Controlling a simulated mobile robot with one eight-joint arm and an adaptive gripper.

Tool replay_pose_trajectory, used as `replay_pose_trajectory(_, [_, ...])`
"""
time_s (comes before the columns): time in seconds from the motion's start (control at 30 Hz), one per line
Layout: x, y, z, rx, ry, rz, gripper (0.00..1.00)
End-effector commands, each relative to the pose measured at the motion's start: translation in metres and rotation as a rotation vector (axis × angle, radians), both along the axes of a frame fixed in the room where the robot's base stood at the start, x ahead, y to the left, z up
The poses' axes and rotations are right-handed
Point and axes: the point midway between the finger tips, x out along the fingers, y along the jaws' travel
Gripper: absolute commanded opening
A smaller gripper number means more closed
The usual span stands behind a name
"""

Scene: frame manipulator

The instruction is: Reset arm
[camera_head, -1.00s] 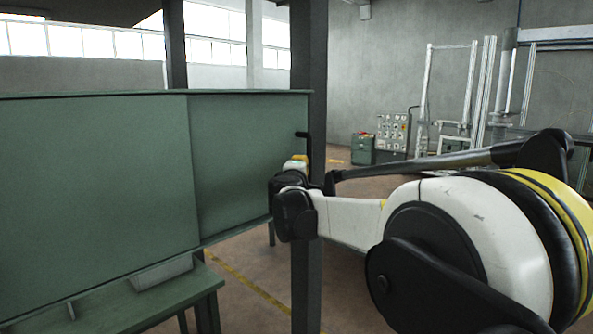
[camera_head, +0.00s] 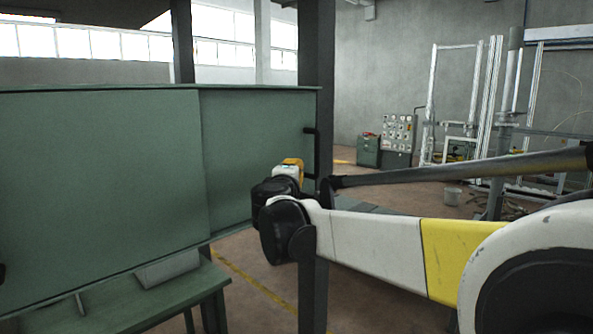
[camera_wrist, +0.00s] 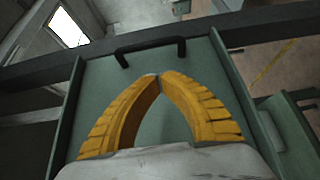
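My arm reaches in from the right in the head view and ends at my gripper (camera_head: 292,163) in front of the right part of a green cabinet (camera_head: 90,180). In the wrist view my gripper (camera_wrist: 158,76) shows two yellow ribbed fingers whose tips meet, with nothing visible between them. A black handle (camera_wrist: 150,49) on the green panel (camera_wrist: 160,125) lies just beyond the fingertips, apparently apart from them. The handle also shows in the head view (camera_head: 312,152), partly hidden behind the gripper. The fingertips are hard to make out in the head view.
A dark post (camera_head: 316,70) stands right behind the cabinet's right edge. A green bench (camera_head: 150,303) is below the cabinet. A control panel (camera_head: 399,132), a green box (camera_head: 368,152) and metal frames (camera_head: 490,100) stand at the back right. Open floor lies between.

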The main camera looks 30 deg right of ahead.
Motion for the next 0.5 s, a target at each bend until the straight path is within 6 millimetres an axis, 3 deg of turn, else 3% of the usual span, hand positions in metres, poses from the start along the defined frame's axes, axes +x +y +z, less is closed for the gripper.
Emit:
replay_pose_trajectory(0.13, [-0.013, 0.012, 0.000, 0.000, 0.000, 0.003, 0.00])
replay_pose_trajectory(0.37, [-0.020, 0.014, -0.004, 0.009, 0.000, -0.001, 0.00])
replay_pose_trajectory(0.47, [-0.034, 0.014, -0.030, 0.070, -0.002, -0.012, 0.00])
replay_pose_trajectory(0.5, [-0.043, 0.014, -0.048, 0.116, -0.004, -0.020, 0.00])
